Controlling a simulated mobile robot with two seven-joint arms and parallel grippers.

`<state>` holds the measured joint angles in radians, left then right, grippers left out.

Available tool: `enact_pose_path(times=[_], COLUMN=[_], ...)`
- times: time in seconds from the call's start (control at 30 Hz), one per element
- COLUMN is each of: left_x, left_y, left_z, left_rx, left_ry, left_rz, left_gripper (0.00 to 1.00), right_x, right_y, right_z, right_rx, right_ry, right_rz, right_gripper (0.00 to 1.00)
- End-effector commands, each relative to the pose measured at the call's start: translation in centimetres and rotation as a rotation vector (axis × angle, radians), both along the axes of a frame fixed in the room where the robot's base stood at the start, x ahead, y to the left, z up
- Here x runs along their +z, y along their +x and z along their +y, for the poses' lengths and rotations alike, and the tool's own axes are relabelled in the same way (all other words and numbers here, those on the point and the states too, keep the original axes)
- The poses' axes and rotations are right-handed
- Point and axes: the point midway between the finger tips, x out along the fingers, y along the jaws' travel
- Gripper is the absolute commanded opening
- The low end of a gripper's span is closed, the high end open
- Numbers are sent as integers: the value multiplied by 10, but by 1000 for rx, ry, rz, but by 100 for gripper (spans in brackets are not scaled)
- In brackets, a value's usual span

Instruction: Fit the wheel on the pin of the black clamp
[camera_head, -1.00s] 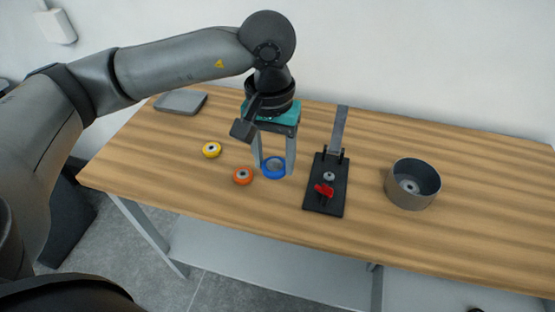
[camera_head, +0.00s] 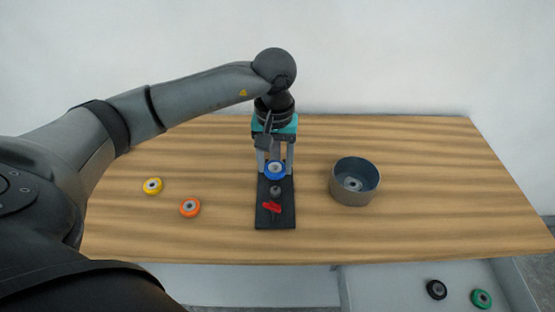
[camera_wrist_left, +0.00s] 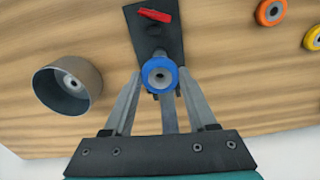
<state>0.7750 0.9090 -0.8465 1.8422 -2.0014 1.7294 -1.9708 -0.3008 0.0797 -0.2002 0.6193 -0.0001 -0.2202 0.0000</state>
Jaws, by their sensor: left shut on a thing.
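My left gripper (camera_head: 275,167) is shut on the blue wheel (camera_head: 275,171) and holds it by its rim over the rear part of the black clamp (camera_head: 275,219). The wheel shows between the fingertips in the left wrist view (camera_wrist_left: 160,65), its centre hole facing the camera. The clamp lies on the table with its red handle (camera_head: 271,207) toward the front. A grey round part (camera_head: 276,191), seemingly the pin, stands just in front of the wheel. My right gripper is out of view.
A grey round bowl (camera_head: 354,183) stands right of the clamp. A yellow wheel (camera_head: 152,186) and an orange wheel (camera_head: 190,207) lie to the left. A black wheel (camera_head: 437,290) and a green wheel (camera_head: 481,298) lie below the table's front edge.

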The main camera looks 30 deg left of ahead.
Motion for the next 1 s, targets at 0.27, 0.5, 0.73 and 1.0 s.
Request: enact_pose_path(times=[0.27, 0.5, 0.73, 1.0], left_x=[-15, -30, -43, -59], left_y=[0, 0, 0, 0], left_z=[-1, 0, -1, 0], left_rx=[-1, -1, -1, -1], left_ry=[-1, 0, -2, 0], left_rz=[0, 1, 1, -1], left_gripper=[4, 4, 4, 4], right_x=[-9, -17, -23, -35], right_y=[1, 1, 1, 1], right_z=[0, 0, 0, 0], right_rx=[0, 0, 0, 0], right_ry=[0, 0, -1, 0], right_rz=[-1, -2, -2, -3], right_gripper=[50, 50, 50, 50])
